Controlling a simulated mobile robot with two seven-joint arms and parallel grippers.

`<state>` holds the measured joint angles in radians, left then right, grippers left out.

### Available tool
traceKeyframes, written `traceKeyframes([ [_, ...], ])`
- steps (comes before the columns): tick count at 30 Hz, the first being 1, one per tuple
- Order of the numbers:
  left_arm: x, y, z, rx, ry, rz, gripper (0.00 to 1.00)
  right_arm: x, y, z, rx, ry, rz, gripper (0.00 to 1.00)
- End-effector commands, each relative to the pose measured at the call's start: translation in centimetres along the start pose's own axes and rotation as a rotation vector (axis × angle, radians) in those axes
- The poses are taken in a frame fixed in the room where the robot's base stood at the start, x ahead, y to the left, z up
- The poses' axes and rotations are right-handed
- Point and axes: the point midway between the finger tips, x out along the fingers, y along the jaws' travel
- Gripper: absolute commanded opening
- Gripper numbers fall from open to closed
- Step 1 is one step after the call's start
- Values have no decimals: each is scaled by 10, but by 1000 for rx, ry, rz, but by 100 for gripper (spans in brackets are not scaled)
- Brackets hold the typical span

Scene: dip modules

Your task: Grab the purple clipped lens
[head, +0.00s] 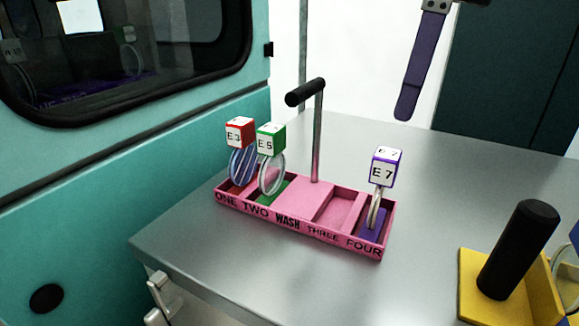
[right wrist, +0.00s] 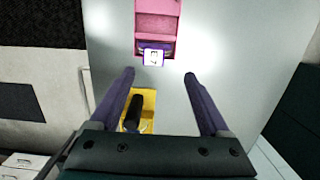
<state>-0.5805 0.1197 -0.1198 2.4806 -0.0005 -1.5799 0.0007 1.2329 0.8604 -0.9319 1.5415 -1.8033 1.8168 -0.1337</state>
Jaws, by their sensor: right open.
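The purple clipped lens (head: 386,168) stands in the right end compartment of the pink tray (head: 312,232), marked FOUR. Its cube clip is white with purple edges and reads E 7; the round lens hangs below it, seen nearly edge-on. In the right wrist view the purple clip (right wrist: 153,57) shows at the tray's near end, beyond my fingertips. My right gripper (right wrist: 159,75) is open and empty, its two fingers wide apart. In the head view one purple finger of it (head: 421,66) hangs at the top, above and apart from the lens. My left gripper is not in view.
A red-clipped lens (head: 240,132) and a green-clipped lens (head: 271,139) stand at the tray's left. A post with a black handle (head: 305,92) rises from the tray. A yellow holder (head: 487,290) with a black grip stands at front right. The grey table (head: 250,272) is otherwise mostly clear.

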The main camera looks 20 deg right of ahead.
Motion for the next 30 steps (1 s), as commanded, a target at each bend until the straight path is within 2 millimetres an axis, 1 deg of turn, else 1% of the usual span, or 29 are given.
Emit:
traceKeyframes([
  [1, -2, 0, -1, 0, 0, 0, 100, 9, 1, -1, -1, 6, 4, 80],
  [3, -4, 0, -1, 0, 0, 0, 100, 19, 2, -1, -1, 4, 4, 80],
  [6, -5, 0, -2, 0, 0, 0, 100, 31, 2, 0, -2, 1, 4, 80],
  [8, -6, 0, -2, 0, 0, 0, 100, 35, 2, 0, -2, 0, 3, 80],
  [11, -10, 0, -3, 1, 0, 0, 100, 45, 6, 1, -4, 1, 6, 80],
  [15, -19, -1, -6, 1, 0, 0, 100, 67, 12, 2, -5, 1, 7, 80],
  [18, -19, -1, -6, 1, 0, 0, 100, 81, 11, 2, -2, -1, 6, 80],
  [21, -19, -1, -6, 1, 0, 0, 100, 87, 11, 2, -3, -2, 4, 80],
  [27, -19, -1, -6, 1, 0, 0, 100, 88, 10, 2, -4, -3, 4, 80],
  [30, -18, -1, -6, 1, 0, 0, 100, 87, 10, 2, -4, -4, 4, 69],
])
